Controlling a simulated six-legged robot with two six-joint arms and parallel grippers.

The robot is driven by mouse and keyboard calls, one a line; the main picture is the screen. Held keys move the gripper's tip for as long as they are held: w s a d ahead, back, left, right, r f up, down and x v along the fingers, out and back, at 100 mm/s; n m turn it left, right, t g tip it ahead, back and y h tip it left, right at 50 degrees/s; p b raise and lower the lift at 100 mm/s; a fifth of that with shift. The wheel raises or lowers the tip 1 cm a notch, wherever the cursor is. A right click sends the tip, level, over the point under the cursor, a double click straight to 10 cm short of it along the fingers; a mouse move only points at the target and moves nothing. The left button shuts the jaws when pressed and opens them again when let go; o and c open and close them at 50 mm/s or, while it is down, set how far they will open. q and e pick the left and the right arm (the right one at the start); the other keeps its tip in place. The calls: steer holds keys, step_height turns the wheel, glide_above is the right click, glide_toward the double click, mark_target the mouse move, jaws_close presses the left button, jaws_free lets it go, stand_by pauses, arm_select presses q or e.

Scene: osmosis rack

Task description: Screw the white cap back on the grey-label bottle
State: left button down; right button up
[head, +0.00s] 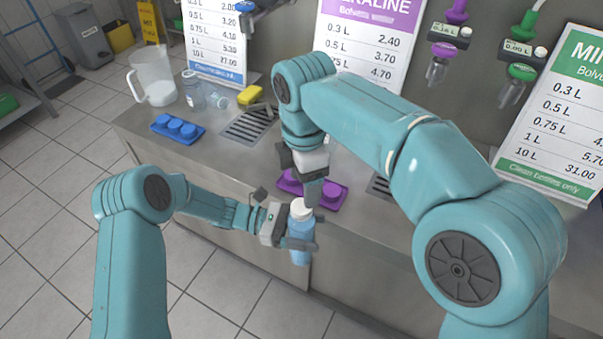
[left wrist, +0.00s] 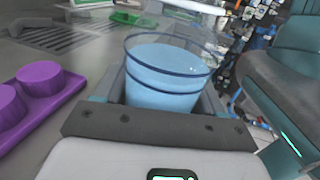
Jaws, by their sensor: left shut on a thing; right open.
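The bottle (head: 301,231) holds light blue liquid and stands roughly upright in my left gripper (head: 306,236), which is shut around its body in front of the counter. In the left wrist view the clear bottle (left wrist: 165,85) fills the space between the jaws. The white cap (head: 301,208) shows at the top of the bottle. I cannot tell how firmly it is seated. My right gripper (head: 311,188) is open, pointing down just above and beside the cap. I cannot make out the grey label.
A purple holder (head: 290,185) lies behind the bottle and a blue one (head: 177,127) at left. A clear jug (head: 152,79), a jar (head: 193,92), a fallen clear bottle (head: 219,100) and a yellow sponge (head: 249,95) are on the counter (head: 190,152). Drain grates and price boards are behind.

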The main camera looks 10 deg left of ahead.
mark_target(301, 206)
steer(key=n, duration=0.3)
steer(key=shift+a+r+n, duration=0.1)
steer(key=shift+r+n, duration=0.25)
steer(key=shift+n, duration=0.05)
steer(key=shift+a+r, duration=0.2)
steer(key=shift+f, duration=0.1)
steer(key=shift+f, duration=3.95)
steer(key=c, duration=1.1)
